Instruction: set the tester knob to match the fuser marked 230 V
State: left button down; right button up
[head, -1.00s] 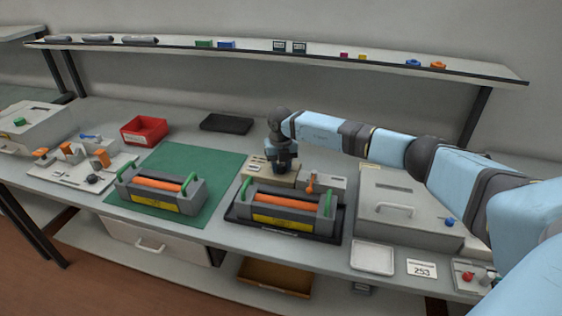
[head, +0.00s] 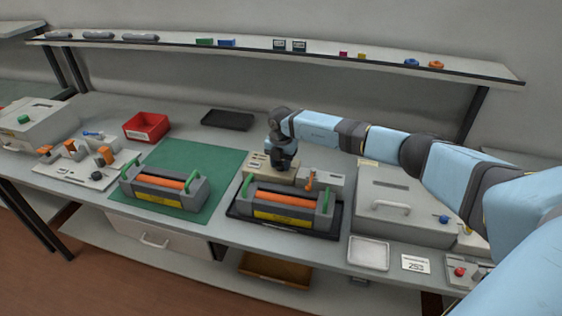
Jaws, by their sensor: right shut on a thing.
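The tester (head: 256,161) is a beige box on the bench behind the right-hand fuser. My right gripper (head: 284,168) points down onto it and is shut on a part there, likely the knob, which the gripper hides. A fuser (head: 165,189) with an orange roller, green handles and a yellow label lies on the green mat (head: 206,157). A second, similar fuser (head: 288,206) sits in a black tray (head: 238,215) just in front of the tester. The print on both labels is too small to read. My left gripper does not show.
A grey box with an orange lever (head: 311,181) stands right of the tester. A large grey case (head: 400,205), a white tray (head: 369,254) and a card reading 253 (head: 415,264) are farther right. A red bin (head: 146,127) and black tray (head: 227,119) stand behind.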

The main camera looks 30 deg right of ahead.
aim_at(281, 164)
jog(key=shift+r, duration=0.1)
jog(key=o, duration=0.9)
jog(key=shift+r+b, duration=0.45)
jog(key=shift+r, duration=6.45)
jog(key=shift+f, duration=0.1)
